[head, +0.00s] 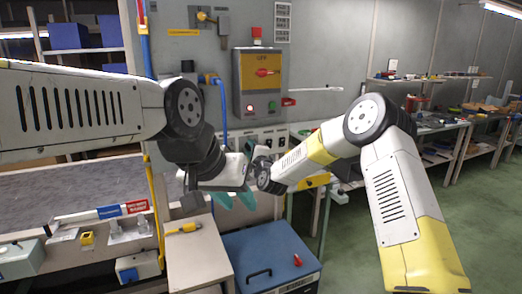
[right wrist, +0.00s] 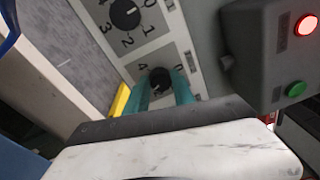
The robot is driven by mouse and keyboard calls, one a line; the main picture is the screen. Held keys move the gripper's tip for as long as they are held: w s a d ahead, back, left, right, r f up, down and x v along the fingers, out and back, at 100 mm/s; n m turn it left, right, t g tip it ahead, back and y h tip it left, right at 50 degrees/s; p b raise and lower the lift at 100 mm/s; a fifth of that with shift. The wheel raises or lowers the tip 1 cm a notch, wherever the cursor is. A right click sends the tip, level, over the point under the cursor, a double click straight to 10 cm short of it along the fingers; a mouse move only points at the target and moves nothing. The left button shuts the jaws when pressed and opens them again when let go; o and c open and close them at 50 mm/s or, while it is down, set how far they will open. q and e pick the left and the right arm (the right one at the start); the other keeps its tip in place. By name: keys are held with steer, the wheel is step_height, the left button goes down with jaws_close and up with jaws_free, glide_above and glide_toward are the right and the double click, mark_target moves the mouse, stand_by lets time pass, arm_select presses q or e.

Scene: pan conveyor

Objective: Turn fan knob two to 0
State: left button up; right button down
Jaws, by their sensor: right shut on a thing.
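Black fan knobs with printed numbers sit on a pale panel (right wrist: 150,50). In the right wrist view one knob (right wrist: 159,78) is between the teal fingers of my right gripper (right wrist: 162,92), which is shut on it. Its pointer is too small to read surely. Another knob (right wrist: 125,14) is above it, free, with numbers around it. In the head view my right gripper (head: 250,149) is at the panel (head: 270,138) below the lift box, mostly hidden by my arm. My left gripper (head: 235,200) hangs lower, its teal fingers apart and empty. I cannot tell which knob is number two.
The grey and yellow control box (head: 257,82) has a red lamp and green button; it also shows close beside the knobs in the right wrist view (right wrist: 270,50). A blue chest (head: 270,255) and a beige cabinet (head: 200,250) stand below. Open floor lies right.

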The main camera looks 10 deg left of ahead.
steer(key=n, duration=0.9)
steer(key=shift+f+y, duration=0.15)
steer(key=shift+y, duration=0.25)
steer(key=n+y, duration=0.1)
steer(key=n, duration=0.4)
steer(key=shift+d, duration=0.1)
steer(key=n, duration=0.5)
steer(key=shift+w+d+f+g, duration=0.1)
steer(key=shift+g, duration=0.2)
steer(key=shift+w+d+n+g+y, duration=0.15)
steer(key=shift+n+g, duration=0.25)
steer(key=shift+n, duration=3.35)
steer(key=shift+s+n+g+y, duration=0.1)
steer(key=shift+n+g+y, duration=0.25)
steer(key=shift+n, duration=3.4)
